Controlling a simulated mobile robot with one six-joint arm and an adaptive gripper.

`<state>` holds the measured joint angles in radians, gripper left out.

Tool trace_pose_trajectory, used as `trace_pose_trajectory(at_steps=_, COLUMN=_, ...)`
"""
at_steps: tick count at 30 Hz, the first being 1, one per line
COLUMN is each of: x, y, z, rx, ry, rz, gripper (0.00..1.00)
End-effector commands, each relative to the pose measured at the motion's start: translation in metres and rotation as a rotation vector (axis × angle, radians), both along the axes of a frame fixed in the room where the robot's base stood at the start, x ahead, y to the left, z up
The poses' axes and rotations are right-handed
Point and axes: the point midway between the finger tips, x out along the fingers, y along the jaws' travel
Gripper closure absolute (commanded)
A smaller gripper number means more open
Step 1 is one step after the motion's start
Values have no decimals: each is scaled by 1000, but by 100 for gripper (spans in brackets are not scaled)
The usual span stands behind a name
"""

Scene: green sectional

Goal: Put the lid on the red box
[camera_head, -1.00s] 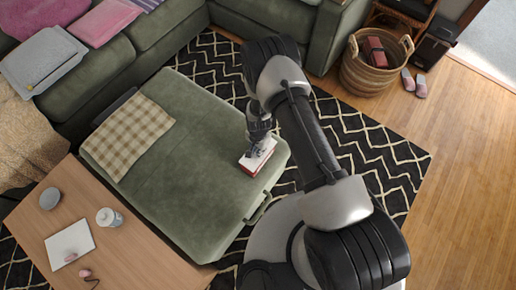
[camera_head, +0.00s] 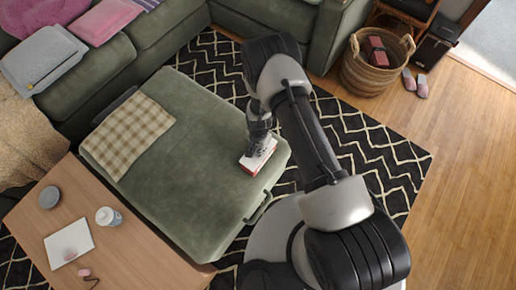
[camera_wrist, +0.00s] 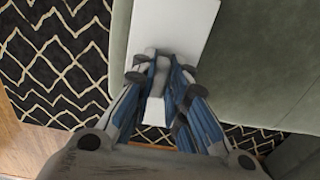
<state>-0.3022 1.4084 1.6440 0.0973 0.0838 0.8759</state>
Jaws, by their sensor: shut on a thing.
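The red box (camera_head: 247,170) sits on the green ottoman near its right end; only a thin red side shows in the head view. The white lid (camera_head: 262,161) lies over its top, seemingly on it or very close above, and I cannot tell whether it is fully seated. My gripper (camera_head: 258,146) points down at the lid from above. In the wrist view my gripper (camera_wrist: 160,72) is shut on the lid's pale raised middle part, and the flat white lid (camera_wrist: 190,22) stretches away beyond the fingers. The box is hidden beneath the lid there.
The green ottoman (camera_head: 195,130) has a checked cloth (camera_head: 130,135) at its left and free room in its middle. A wooden table (camera_head: 130,245) with a white cup (camera_head: 108,217) stands at lower left. A wicker basket (camera_head: 365,78) stands on the floor at upper right.

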Motion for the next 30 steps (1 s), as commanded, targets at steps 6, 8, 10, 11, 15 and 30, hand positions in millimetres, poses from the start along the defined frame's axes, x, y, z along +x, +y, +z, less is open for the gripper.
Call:
trace_pose_trajectory(at_steps=6, x=0, y=0, z=0, rx=0, ry=0, rz=0, gripper=100)
trace_pose_trajectory(at_steps=8, x=0, y=0, z=0, rx=0, ry=0, rz=0, gripper=100)
trace_pose_trajectory(at_steps=10, x=0, y=0, z=0, rx=0, ry=0, rz=0, gripper=100)
trace_pose_trajectory(at_steps=11, x=0, y=0, z=-1, rx=0, ry=0, rz=0, gripper=100)
trace_pose_trajectory(at_steps=15, x=0, y=0, z=-3, rx=0, ry=0, rz=0, gripper=100)
trace_pose_trajectory(at_steps=30, x=0, y=0, z=-6, rx=0, ry=0, rz=0, gripper=100)
